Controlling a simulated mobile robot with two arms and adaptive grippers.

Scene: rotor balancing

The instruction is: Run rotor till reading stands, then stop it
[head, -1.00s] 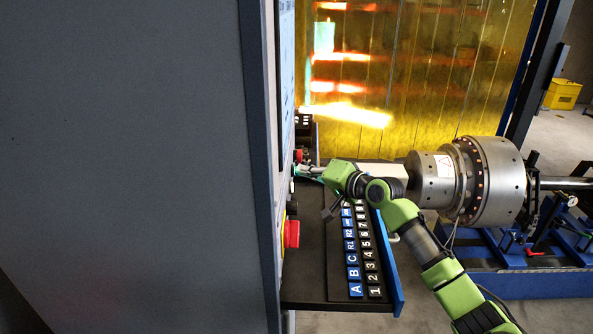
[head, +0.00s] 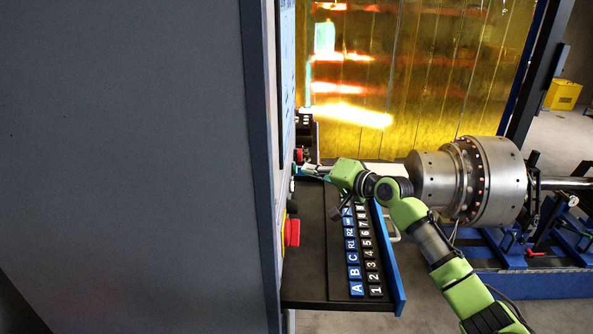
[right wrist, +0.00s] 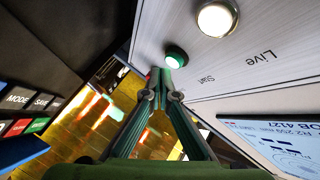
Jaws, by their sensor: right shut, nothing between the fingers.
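The steel rotor (head: 506,180) lies on its blue stand at the right of the head view. My right gripper (head: 303,170) is shut and empty, its fingers pointing at the control panel on the cabinet's side. In the right wrist view, the closed fingertips (right wrist: 164,76) are close to a green button (right wrist: 176,57) near the word Start; I cannot tell whether they touch it. A lit white lamp (right wrist: 217,18) is near the word Live. Part of a screen (right wrist: 280,140) shows; its reading is not clear. My left gripper is out of view.
A large red button (head: 292,232) juts from the grey cabinet (head: 130,160). Below my right arm is a shelf with a keypad (head: 362,262) and a blue edge. A yellow curtain (head: 400,80) hangs behind. A yellow box (head: 562,94) stands far right.

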